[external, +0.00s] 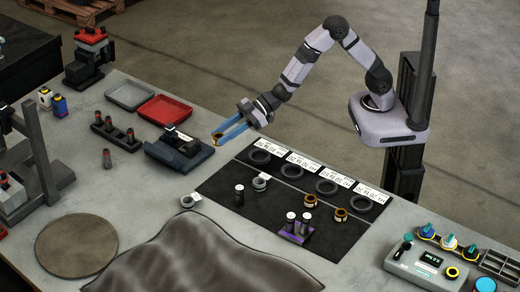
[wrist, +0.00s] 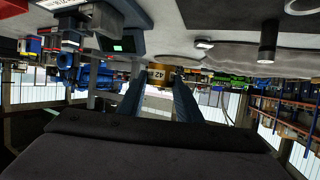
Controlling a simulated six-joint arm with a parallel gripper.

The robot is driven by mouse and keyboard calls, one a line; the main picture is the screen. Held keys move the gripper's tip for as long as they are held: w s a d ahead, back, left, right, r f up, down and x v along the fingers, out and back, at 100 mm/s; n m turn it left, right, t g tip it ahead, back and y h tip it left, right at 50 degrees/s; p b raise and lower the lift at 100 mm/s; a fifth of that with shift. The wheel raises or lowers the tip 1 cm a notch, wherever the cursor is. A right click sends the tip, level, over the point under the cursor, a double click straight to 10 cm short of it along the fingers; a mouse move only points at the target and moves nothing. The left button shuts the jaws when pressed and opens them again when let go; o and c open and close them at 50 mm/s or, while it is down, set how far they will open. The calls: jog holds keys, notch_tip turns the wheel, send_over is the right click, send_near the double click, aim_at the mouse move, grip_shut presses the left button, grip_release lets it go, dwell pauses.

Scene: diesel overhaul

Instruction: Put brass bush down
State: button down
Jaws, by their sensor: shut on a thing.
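My gripper (external: 219,135) is shut on a brass bush (external: 216,140), held between the blue fingertips above the bench, near the right end of the dark blue tool with a small screen. In the wrist view the brass bush (wrist: 159,74) shows between the fingertips (wrist: 158,82) and carries a mark like "42". Two other brass bushes, one (external: 309,200) and another (external: 341,214), stand on the black mat (external: 222,192). Several dark rings (external: 261,157) lie along the mat's back edge, each by a white number label.
A dark blue device (external: 180,152) stands just left of my gripper. A red tray (external: 165,109) and a grey tray (external: 130,95) lie behind it. A purple holder (external: 296,234) with light-topped cylinders stands on the mat. A grey cloth (external: 200,258) covers the front. Bare bench lies below my gripper.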

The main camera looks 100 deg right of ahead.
jog(key=s+a+f+n+y+p, duration=0.2)
jog(key=s+a, duration=0.4)
jog(key=a, duration=0.1)
jog(key=n+g+y, duration=0.4)
send_over(284, 188)
jog(key=shift+r, duration=0.45)
jog(key=shift+f, duration=0.1)
jog(key=shift+f+p, duration=0.6)
jog(key=shift+f, duration=2.5)
jog(key=shift+f, duration=0.1)
jog(key=shift+f+p, duration=0.3)
jog(key=shift+f, duration=1.45)
